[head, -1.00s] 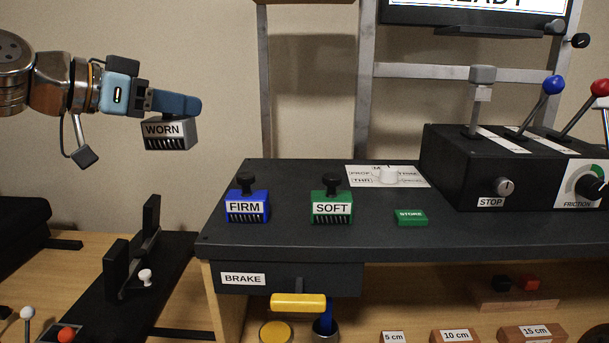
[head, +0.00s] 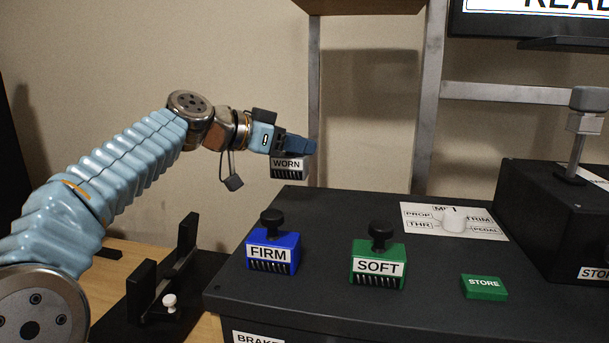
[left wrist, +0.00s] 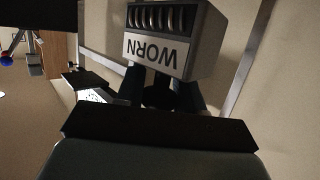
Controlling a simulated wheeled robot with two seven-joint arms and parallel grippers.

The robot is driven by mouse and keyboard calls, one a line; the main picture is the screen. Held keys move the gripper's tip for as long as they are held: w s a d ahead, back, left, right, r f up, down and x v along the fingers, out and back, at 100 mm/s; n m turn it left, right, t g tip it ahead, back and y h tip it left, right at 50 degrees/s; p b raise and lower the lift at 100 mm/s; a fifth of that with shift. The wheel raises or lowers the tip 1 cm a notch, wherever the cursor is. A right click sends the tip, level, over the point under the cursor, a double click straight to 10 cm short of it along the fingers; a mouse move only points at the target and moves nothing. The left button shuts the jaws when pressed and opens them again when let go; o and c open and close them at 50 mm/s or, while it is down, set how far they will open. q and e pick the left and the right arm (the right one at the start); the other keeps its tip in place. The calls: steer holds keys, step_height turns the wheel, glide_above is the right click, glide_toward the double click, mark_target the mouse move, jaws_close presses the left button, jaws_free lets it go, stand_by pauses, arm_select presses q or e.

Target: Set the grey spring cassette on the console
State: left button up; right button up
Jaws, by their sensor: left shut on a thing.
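The grey spring cassette (head: 288,168), labelled WORN, hangs in my left gripper (head: 300,150) above the far left edge of the black console (head: 330,305). The gripper is shut on the cassette's top knob, which the fingers mostly hide. The cassette fills the upper middle of the left wrist view (left wrist: 165,50), its label upside down there, between the two dark fingers (left wrist: 160,92). It is clear of the console top. My right gripper is in no view.
A black stand (head: 160,280) is at left. Bare console lies between these.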

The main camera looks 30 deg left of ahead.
arm_select(q)
steer(key=shift+w+d+f, duration=0.15)
steer(key=shift+w+f, duration=0.3)
steer(key=shift+f, duration=0.2)
steer(key=f, duration=0.2)
steer(key=w+f+b, duration=0.1)
steer(key=f, duration=0.1)
steer(key=shift+w, duration=0.15)
steer(key=shift+f, duration=0.25)
steer(key=shift+d+f+b, duration=0.1)
steer(key=shift+f+b, duration=0.15)
steer(key=shift+b, duration=0.3)
steer(key=o, duration=1.1)
steer(key=shift+r, duration=0.1)
